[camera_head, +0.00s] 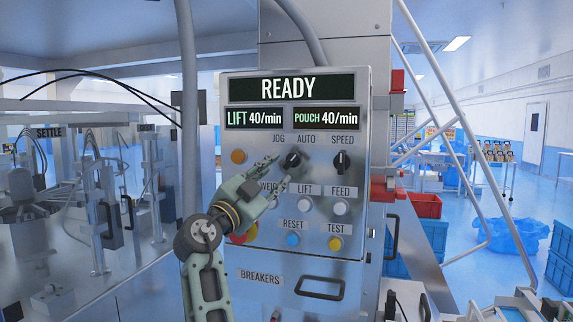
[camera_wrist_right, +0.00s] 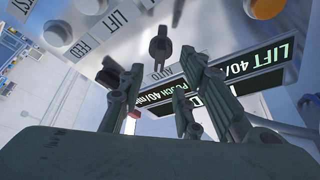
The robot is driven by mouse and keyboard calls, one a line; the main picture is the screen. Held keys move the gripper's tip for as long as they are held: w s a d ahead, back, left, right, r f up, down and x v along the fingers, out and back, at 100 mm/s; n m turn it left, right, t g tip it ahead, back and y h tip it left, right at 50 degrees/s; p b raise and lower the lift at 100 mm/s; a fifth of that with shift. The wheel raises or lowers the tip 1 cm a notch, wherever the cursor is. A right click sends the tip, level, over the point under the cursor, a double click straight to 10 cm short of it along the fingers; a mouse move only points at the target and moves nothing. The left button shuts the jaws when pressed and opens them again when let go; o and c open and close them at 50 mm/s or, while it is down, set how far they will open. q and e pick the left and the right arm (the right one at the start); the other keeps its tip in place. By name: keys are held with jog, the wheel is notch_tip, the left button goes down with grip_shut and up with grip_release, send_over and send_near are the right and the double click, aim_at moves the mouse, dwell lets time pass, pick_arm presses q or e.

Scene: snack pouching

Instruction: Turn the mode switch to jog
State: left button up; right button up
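The mode switch (camera_head: 293,159) is a black knob below the JOG and AUTO labels on the grey control panel (camera_head: 262,220). Its pointer appears turned toward AUTO. My right gripper (camera_head: 281,169) is open, its fingertips just left of and below the switch in the head view. In the right wrist view the switch (camera_wrist_right: 160,45) shows beyond and between the spread fingers (camera_wrist_right: 150,68), with nothing held. Whether a fingertip touches it I cannot tell. The JOG label is not readable in the wrist view. My left gripper is not in view.
The SPEED knob (camera_head: 341,161) is to the right. An orange button (camera_head: 238,156) is to the left. The LIFT button (camera_head: 305,203), FEED button (camera_head: 340,206), RESET button (camera_head: 292,239) and TEST button (camera_head: 335,243) sit below. The display (camera_head: 288,88) reads READY.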

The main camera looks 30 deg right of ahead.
aim_at(289, 164)
jog(key=p+x, duration=0.2)
jog(key=x, duration=0.4)
jog(key=shift+w+d+p, duration=0.1)
jog(key=shift+p, duration=0.2)
jog(key=shift+c, duration=0.2)
grip_shut()
